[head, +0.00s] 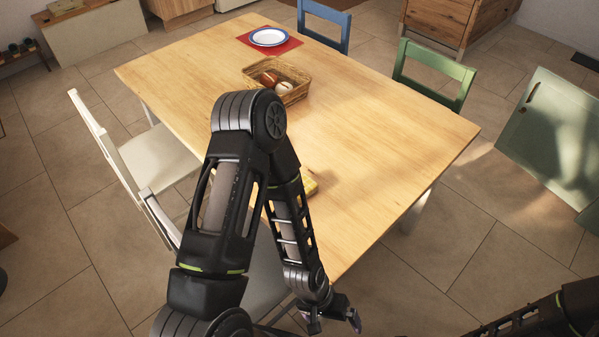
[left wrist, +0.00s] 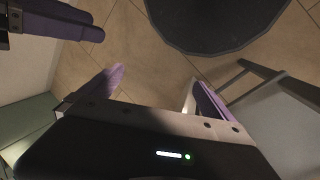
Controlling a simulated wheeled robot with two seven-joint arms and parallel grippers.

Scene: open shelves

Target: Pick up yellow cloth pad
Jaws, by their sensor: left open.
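The yellow cloth pad (head: 310,186) lies on the wooden table (head: 390,165), near its front-left edge. My left arm hides most of it, and only a small yellow edge shows in the head view. My left gripper (head: 334,318) is below and in front of the table edge, well apart from the pad. Its two purple fingers are spread and empty in the left wrist view (left wrist: 155,92). The pad does not show in that view. In the head view only part of my right arm shows at the bottom right. A purple finger at the wrist view's upper left may be my right gripper's.
A wicker basket (head: 295,92) with items stands mid-table. Behind it a plate (head: 268,37) rests on a red mat (head: 288,46). A white chair (head: 155,160) stands at the left, green (head: 440,72) and blue (head: 325,14) chairs behind. The table's right half is clear.

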